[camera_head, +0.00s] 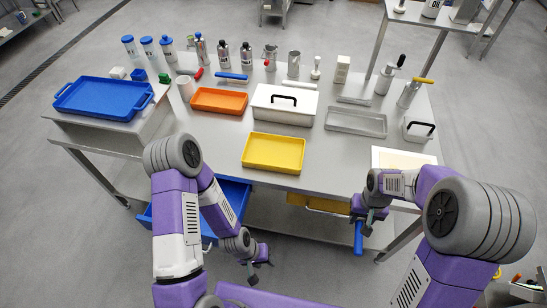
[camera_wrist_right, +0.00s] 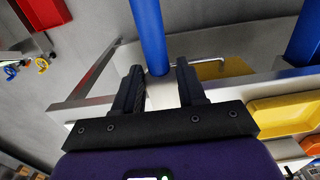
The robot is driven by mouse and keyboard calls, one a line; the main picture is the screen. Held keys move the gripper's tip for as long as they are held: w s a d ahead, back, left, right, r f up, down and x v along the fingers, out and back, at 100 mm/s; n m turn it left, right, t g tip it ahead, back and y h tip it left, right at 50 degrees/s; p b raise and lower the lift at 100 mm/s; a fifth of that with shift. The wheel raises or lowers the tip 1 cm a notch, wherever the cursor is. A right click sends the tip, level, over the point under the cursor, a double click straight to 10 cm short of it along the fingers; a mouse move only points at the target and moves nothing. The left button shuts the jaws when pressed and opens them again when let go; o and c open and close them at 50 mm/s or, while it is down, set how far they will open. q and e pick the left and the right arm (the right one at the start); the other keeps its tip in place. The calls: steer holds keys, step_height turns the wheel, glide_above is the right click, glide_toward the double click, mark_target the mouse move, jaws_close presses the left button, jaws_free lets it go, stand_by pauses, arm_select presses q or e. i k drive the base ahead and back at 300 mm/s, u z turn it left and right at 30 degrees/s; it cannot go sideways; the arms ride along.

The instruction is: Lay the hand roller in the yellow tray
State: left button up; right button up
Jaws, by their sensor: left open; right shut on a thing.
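The yellow tray (camera_head: 273,168) lies empty near the front edge of the table, left of my right gripper. My right gripper (camera_head: 364,218) is shut on a blue cylinder, which looks like the hand roller (camera_head: 358,240). It hangs in front of the table's front edge, below the tabletop. In the right wrist view the blue hand roller (camera_wrist_right: 149,35) stands out between the two fingers of the gripper (camera_wrist_right: 160,78). My left gripper (camera_head: 258,272) is open and empty, low in front of the table.
A blue drawer (camera_head: 232,193) stands open under the table, and a yellow drawer (camera_head: 322,205) is right of it. Behind the tray are an orange tray (camera_head: 219,101), a white box (camera_head: 284,106) and a grey tray (camera_head: 356,122). A pale board (camera_head: 404,160) lies at the front right.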

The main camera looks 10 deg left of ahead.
mark_target(270, 148)
steer(key=k, duration=0.45)
steer(key=z, duration=0.55)
steer(key=i, duration=0.8)
steer(key=u, duration=2.3)
steer(key=i, duration=0.5)
steer(key=z, duration=0.05)
